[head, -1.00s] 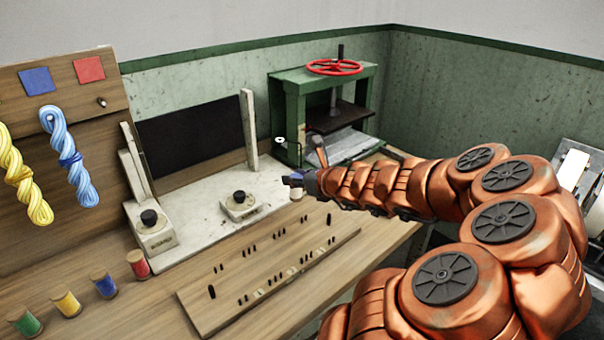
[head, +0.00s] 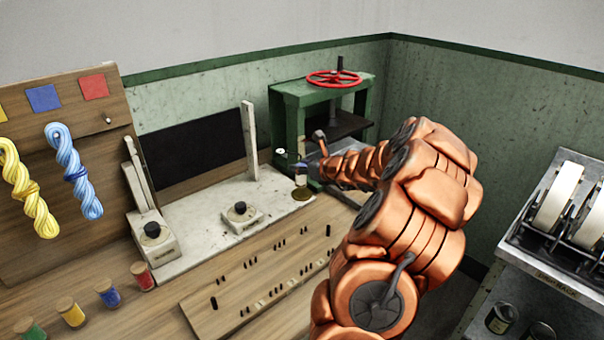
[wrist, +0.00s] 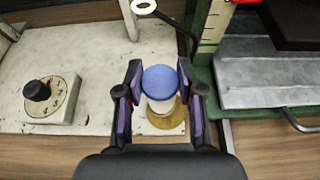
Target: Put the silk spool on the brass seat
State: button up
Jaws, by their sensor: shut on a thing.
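The silk spool (wrist: 160,80) has a blue round top and a pale body below it in the wrist view. My gripper (wrist: 160,76) is shut on it, with one purple-padded finger on each side. The brass seat (wrist: 165,130) is a flat gold disc on the white bench slab, partly hidden under the spool. In the head view the brass seat (head: 303,194) shows just below the spool (head: 300,180), which seems held a little above it. My gripper (head: 303,169) is small there, and its fingers are hard to make out.
A green press (head: 325,110) with a red wheel stands behind my gripper. Dial boxes (head: 240,217) sit on the slab to the left. A pegged board (head: 262,270) lies in front. Several coloured spools (head: 108,293) stand at front left. A reel rack (head: 555,215) is at right.

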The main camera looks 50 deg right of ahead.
aim_at(302, 176)
jog(key=shift+w+d, duration=0.2)
jog(key=shift+d, duration=0.1)
jog(key=shift+f, duration=1.85)
jog(key=shift+f, duration=0.2)
jog(key=o, duration=1.2)
jog(key=shift+c, duration=0.2)
jog(key=shift+r, duration=0.15)
jog(key=shift+d+r, duration=0.1)
jog(key=shift+r, duration=0.05)
jog(key=v, duration=1.1)
jog(key=shift+s+r, duration=0.15)
jog(key=shift+s, duration=0.2)
